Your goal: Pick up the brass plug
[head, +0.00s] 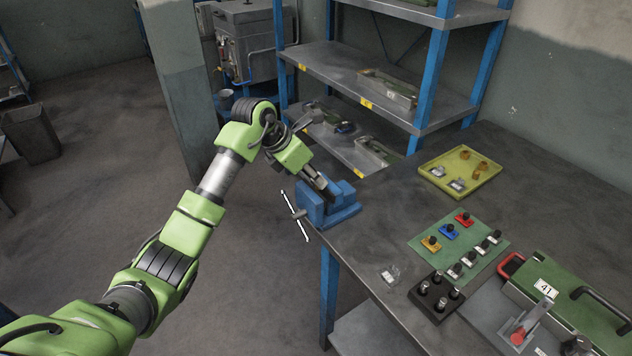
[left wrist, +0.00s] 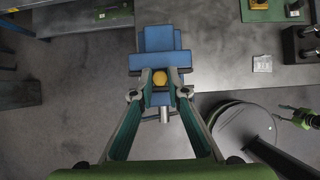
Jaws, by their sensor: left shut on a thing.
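The brass plug (left wrist: 160,78) shows in the left wrist view as a small round yellow top between the fingertips, over the blue vise (left wrist: 160,40). My left gripper (left wrist: 160,90) is shut on it. In the head view the left gripper (head: 328,190) reaches down to the blue vise (head: 342,211) at the left edge of the bench, and the plug is hidden there by the fingers. I cannot tell whether the plug is still seated in the vise or lifted clear.
A yellow tray (head: 433,182) with brass and silver parts stands at the back of the bench. A green mat (head: 418,243) bears coloured and silver parts. A black block (head: 421,304) with pegs and a green mould (head: 560,290) stand nearer. Blue-posted shelves (head: 330,65) rise behind.

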